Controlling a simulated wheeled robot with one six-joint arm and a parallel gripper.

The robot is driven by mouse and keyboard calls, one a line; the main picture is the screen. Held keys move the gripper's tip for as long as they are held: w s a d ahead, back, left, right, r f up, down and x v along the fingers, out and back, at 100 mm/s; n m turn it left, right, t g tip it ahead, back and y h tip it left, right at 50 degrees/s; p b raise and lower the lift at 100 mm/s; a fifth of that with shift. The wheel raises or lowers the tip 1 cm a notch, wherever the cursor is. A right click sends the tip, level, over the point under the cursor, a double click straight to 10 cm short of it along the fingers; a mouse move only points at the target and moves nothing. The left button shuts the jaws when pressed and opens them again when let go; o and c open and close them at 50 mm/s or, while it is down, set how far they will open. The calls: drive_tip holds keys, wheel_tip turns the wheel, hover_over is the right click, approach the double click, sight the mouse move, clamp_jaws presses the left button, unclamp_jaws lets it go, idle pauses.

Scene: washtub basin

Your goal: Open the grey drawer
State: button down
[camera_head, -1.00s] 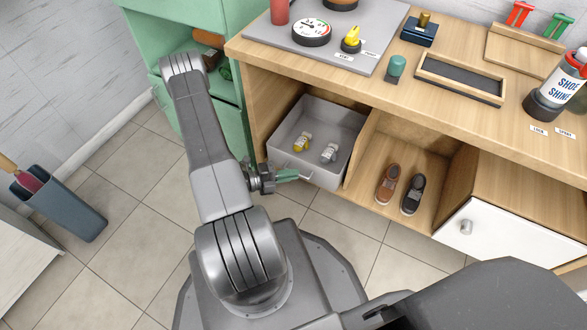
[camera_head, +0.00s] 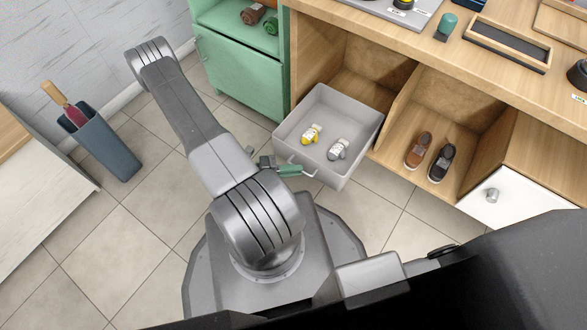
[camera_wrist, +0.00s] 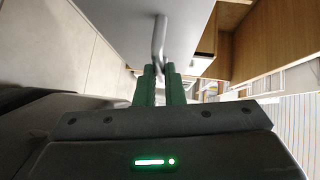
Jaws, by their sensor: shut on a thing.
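The grey drawer (camera_head: 352,100) is pulled well out of the wooden bench in the head view, its open top showing a yellow bottle (camera_head: 311,134) and a grey-white bottle (camera_head: 339,149) inside. Its metal handle (camera_head: 304,170) is on the front face, toward my arm. My gripper (camera_head: 292,170) has green fingers and is shut on the handle. In the wrist view, the fingers (camera_wrist: 160,84) close around the handle bar (camera_wrist: 158,45), with the grey drawer front (camera_wrist: 125,22) beyond.
A shoe compartment with a brown shoe (camera_head: 419,150) and a dark shoe (camera_head: 441,163) is right of the drawer. A green cabinet (camera_head: 243,75) stands to the left. A dark bin (camera_head: 107,143) stands on the floor; tiles between are clear.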

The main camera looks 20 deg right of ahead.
drive_tip(key=shift+s+a, duration=0.1)
drive_tip(key=shift+a, duration=0.05)
drive_tip(key=c, duration=1.5)
unclamp_jaws()
drive_tip(key=shift+a, duration=0.1)
drive_tip(key=a+p, duration=0.1)
drive_tip(key=a, duration=0.3)
drive_tip(key=a+r, duration=0.1)
drive_tip(key=a, duration=0.4)
drive_tip(key=w+a+r+p, duration=0.1)
drive_tip(key=a, duration=0.3)
drive_tip(key=shift+w+a+p, duration=0.1)
drive_tip(key=shift+a+p, duration=0.15)
drive_tip(key=shift+p, duration=0.1)
drive_tip(key=shift+d, duration=0.1)
drive_tip(key=d+b, duration=0.1)
drive_tip(key=d, duration=0.3)
drive_tip(key=d+f, duration=0.1)
drive_tip(key=d, duration=0.4)
drive_tip(key=s+d+f+b, duration=0.1)
drive_tip(key=d, duration=0.3)
drive_tip(key=shift+s+d+b, duration=0.1)
drive_tip(key=shift+d+b, duration=0.15)
drive_tip(key=shift+b, duration=0.1)
